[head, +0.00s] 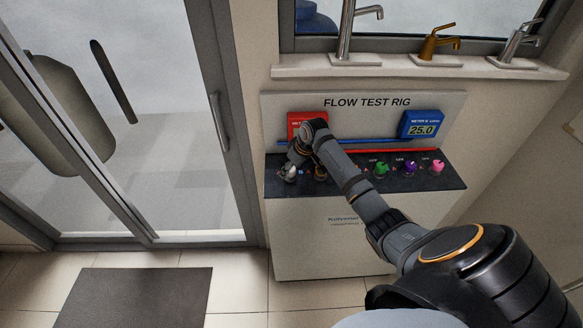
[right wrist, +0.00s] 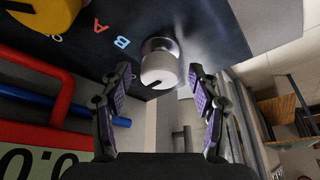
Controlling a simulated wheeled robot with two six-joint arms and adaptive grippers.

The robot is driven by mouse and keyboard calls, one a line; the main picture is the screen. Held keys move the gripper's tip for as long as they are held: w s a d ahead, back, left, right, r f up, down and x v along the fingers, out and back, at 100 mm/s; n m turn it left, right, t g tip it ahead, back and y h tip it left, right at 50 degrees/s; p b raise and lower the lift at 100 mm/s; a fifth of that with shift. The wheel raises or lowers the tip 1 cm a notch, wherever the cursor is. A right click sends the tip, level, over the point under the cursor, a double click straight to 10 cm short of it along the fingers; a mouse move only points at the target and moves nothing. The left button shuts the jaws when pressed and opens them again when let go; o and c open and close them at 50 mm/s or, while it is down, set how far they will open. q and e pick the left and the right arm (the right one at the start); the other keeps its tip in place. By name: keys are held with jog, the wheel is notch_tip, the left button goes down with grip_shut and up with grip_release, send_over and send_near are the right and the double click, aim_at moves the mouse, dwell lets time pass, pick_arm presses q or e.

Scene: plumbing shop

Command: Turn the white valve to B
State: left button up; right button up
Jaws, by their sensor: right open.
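The white valve (right wrist: 158,70) is a round white knob on a metal collar, on the dark panel top in the right wrist view. The letters B (right wrist: 122,42) and A (right wrist: 98,25) are printed beside it. No pointer mark on it is clear to me, so I cannot tell its setting. In the head view the white valve (head: 290,174) is at the left end of the panel, partly covered by my gripper. My right gripper (right wrist: 160,76) is open, its fingers on either side of the knob, with visible gaps. My left gripper is not in view.
A yellow valve (right wrist: 45,10) is close beside the white one. Green (head: 380,168), purple (head: 410,167) and pink (head: 437,166) valves stand farther right. My arm partly hides the red meter (head: 294,122); the blue meter (head: 421,124) reads 25.0. Blue and red pipes run behind.

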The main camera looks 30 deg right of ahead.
jog(key=shift+c, duration=0.2)
jog(key=c, duration=1.1)
jog(key=shift+r+m+p, duration=0.25)
jog(key=shift+m+p, duration=0.05)
jog(key=shift+p, duration=0.4)
jog(key=shift+c, duration=0.2)
jog(key=m+h+p, duration=0.1)
jog(key=m+p, duration=0.1)
jog(key=p, duration=0.1)
jog(key=m+h+p, duration=0.1)
jog(key=m+p, duration=0.1)
jog(key=p, duration=0.1)
jog(key=shift+a+r+m, duration=0.1)
jog(key=shift+a+m, duration=0.1)
jog(key=shift+m, duration=0.2)
jog(key=m+h+p, duration=0.1)
jog(key=m+p, duration=0.1)
jog(key=m, duration=0.1)
jog(key=shift+w, duration=0.1)
jog(key=shift+a+f+m+g+h+p, duration=0.15)
jog(key=shift+m+g+h+p, duration=0.15)
jog(key=shift+m, duration=0.55)
jog(key=shift+d+f+m+g+h+p, duration=0.1)
jog(key=shift+m+g+h+p, duration=0.15)
jog(key=shift+m, duration=0.6)
jog(key=o, duration=1.2)
